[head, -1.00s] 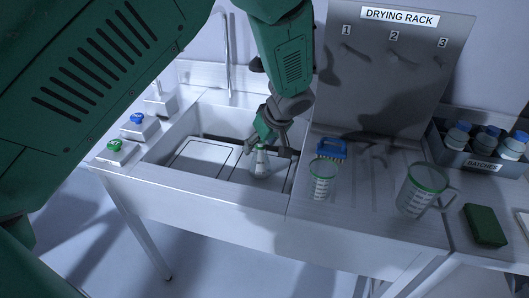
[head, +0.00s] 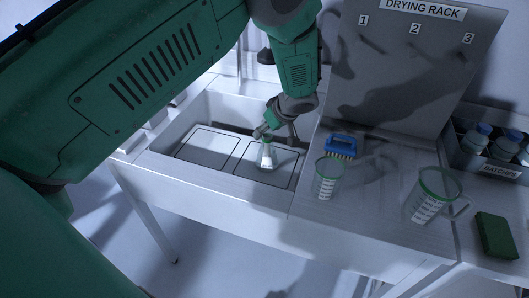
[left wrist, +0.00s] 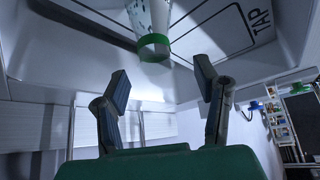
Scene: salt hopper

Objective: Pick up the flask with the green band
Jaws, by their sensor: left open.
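The flask with the green band (head: 266,158) is a small clear conical flask standing in the sink, on its right floor panel. In the left wrist view the flask (left wrist: 150,18) is at the top, with its green band (left wrist: 153,42) around the neck near the mouth. My left gripper (head: 273,132) is just above and behind the flask's neck. In the left wrist view my left gripper (left wrist: 162,82) is open and empty, its fingers wide apart, with the flask mouth beyond the tips. My right gripper is not in view.
Right of the sink stand a green-rimmed beaker (head: 328,178), a blue brush (head: 341,145) and a green-rimmed jug (head: 434,195). A drying rack panel (head: 405,70) rises behind. A batches crate (head: 490,165) with bottles and a green block (head: 496,236) are at the far right. Sink walls surround the flask.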

